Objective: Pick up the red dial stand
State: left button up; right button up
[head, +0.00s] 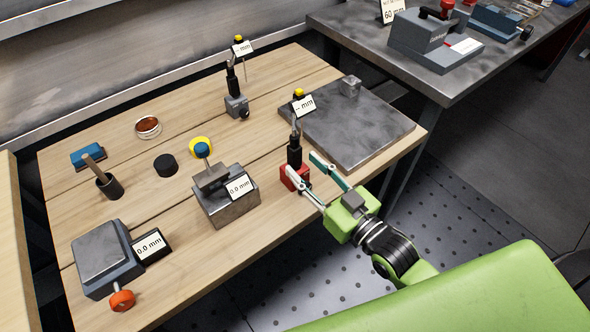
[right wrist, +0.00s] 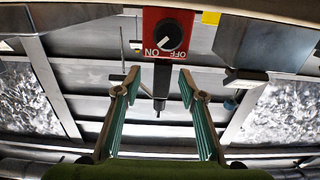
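The red dial stand has a red magnetic base (head: 290,180), a black post and a small "-- mm" display with a yellow top. It stands upright on the wooden bench at the left edge of the dark plate. My right gripper (head: 300,163) is open with its fingers pointing at the stand; one finger overlaps the base in the head view. In the right wrist view the red base (right wrist: 168,32) with its ON/OFF knob shows just beyond the open fingers (right wrist: 159,74), and the black post lies between them. Contact cannot be told. My left gripper is not in view.
A dark stone-like plate (head: 345,130) with a small metal block (head: 351,86) lies right of the stand. A similar grey-based dial stand (head: 237,106) stands behind. A metal block with a "0.0 mm" display (head: 227,208) is to the left. A metal table (head: 460,75) stands at back right.

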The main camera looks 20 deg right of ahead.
aim_at(298, 161)
jog(key=x, duration=0.4)
jog(key=shift+w+a+p, duration=0.1)
jog(key=shift+a+p, duration=0.15)
jog(key=shift+p, duration=0.05)
grip_shut()
jog(key=shift+r, duration=0.25)
